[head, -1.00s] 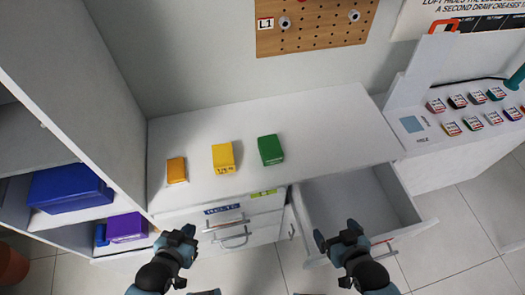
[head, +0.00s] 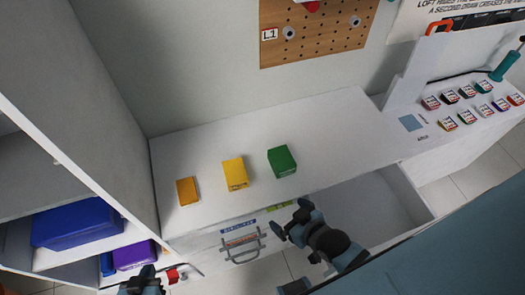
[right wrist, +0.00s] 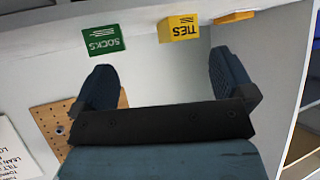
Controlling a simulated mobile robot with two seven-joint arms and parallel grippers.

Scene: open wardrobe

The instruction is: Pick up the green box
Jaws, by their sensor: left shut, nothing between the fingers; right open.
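The green box (head: 282,161) stands on the white countertop (head: 330,125), the rightmost of three small boxes. In the right wrist view the green box (right wrist: 103,40) reads SOCKS, upside down, and lies ahead of the left finger. My right gripper (head: 288,219) is open and empty over the counter's front edge, in front of the green box and apart from it. The right wrist view shows its two spread fingers (right wrist: 162,88). My left gripper (head: 147,276) is shut and empty at the bottom edge, in front of the shelf unit, partly cut off.
A yellow box (head: 235,174) and an orange box (head: 187,191) stand left of the green box. An open drawer (head: 400,200) juts out below the counter on the right. Shelves on the left hold a blue box (head: 75,223) and a purple box (head: 133,255).

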